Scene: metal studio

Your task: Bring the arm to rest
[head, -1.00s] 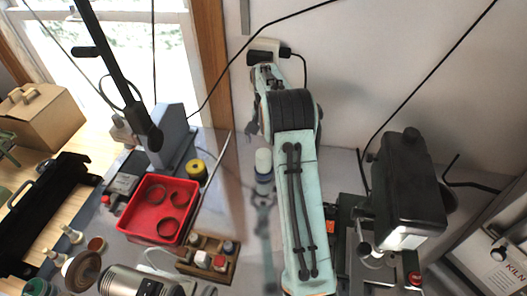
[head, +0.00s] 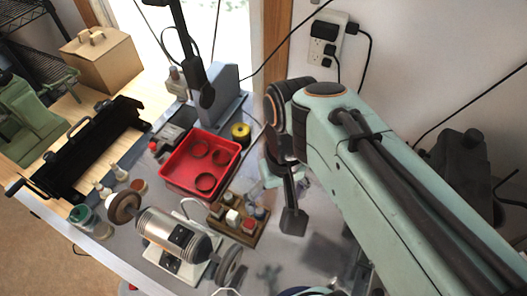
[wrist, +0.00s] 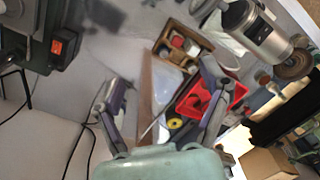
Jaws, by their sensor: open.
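My arm (head: 400,175) reaches from the lower right over the right part of the bench and bends down near the wall outlet in the head view. My gripper (wrist: 165,100) is open in the wrist view, its two fingers spread apart with nothing between them. In the head view part of my gripper (head: 290,205) hangs above the bench, right of the wooden block of small bottles; the arm partly hides it. I cannot tell its exact height.
A red tray (head: 190,183) with several dark rings, a wooden bottle holder (head: 228,226) and a bench grinder (head: 172,240) stand left of my gripper. A black machine (head: 455,158) stands behind the arm at right. The grey bench (head: 312,222) is partly clear near the gripper.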

